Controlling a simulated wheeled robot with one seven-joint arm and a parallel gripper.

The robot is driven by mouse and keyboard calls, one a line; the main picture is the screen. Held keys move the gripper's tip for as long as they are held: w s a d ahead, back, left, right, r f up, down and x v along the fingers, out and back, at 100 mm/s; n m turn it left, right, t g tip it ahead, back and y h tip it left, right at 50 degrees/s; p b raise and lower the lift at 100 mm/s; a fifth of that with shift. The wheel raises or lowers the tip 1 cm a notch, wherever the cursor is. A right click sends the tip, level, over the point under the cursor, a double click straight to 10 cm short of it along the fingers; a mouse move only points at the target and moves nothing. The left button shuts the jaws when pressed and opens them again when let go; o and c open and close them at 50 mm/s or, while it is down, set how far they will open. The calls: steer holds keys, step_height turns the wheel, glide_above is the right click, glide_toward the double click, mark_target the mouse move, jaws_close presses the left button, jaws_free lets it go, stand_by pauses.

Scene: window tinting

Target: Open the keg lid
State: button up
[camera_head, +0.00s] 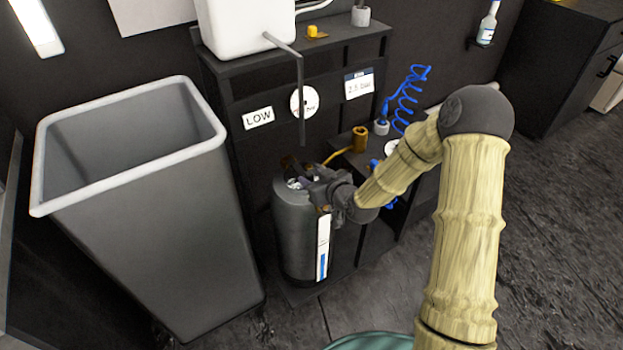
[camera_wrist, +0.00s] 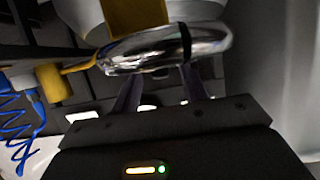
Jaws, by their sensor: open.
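The keg (camera_head: 294,240) is a dark grey upright cylinder on the low base of a black stand, with a white and blue strip on its side. My gripper (camera_head: 298,174) is over the keg's top and hides much of it, so I cannot make out the lid or its state in the head view. In the wrist view my gripper (camera_wrist: 160,88) has its two dark fingers apart. A shiny rounded metal piece (camera_wrist: 140,54) with a yellow block (camera_wrist: 138,18) lies across the view at the fingertips. I cannot tell whether the fingers touch it.
A large grey bin (camera_head: 160,230) stands left of the keg. The black stand (camera_head: 240,85) behind carries a white tank (camera_head: 240,22) with a thin pipe hanging down near my gripper. A brass fitting (camera_head: 360,138) and blue coiled hose (camera_head: 405,100) are to the right. Floor at right is clear.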

steer(key=shift+w+a+f, duration=0.25)
steer(key=shift+w+a, duration=0.15)
steer(key=shift+w, duration=0.1)
jaws_close()
